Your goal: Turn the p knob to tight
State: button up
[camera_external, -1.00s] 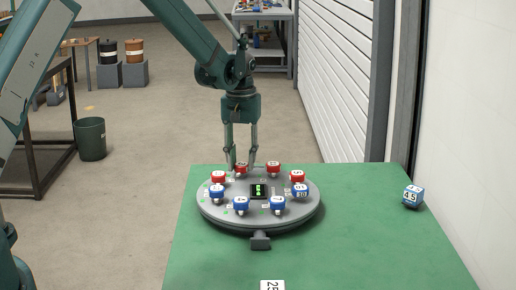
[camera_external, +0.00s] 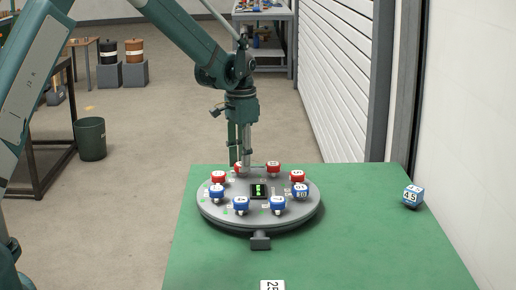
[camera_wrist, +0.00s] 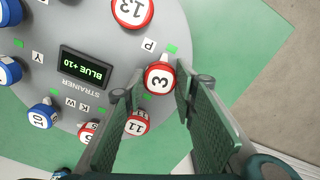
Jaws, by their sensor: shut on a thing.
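The p knob is a red knob with a white top marked 3 (camera_wrist: 158,79); the P label (camera_wrist: 149,45) is beside it on the grey round plate (camera_wrist: 205,45). In the wrist view its white pointer is towards the upper side, near a green mark (camera_wrist: 171,48). My gripper (camera_wrist: 162,82) has one finger on each side of this knob and is shut on it. In the external view my gripper (camera_external: 241,165) points straight down at the plate's far edge and partly hides the knob. How far the knob is turned is hard to tell.
Other red knobs (camera_external: 273,167) and blue knobs (camera_external: 241,203) ring the plate close by.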

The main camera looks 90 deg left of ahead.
jog(key=shift+m, duration=1.1)
jog(key=o, duration=0.9)
jog(key=shift+r, duration=0.15)
notch_tip(320, 180, up, 12)
jog(key=shift+d, duration=0.1)
dwell(0.4)
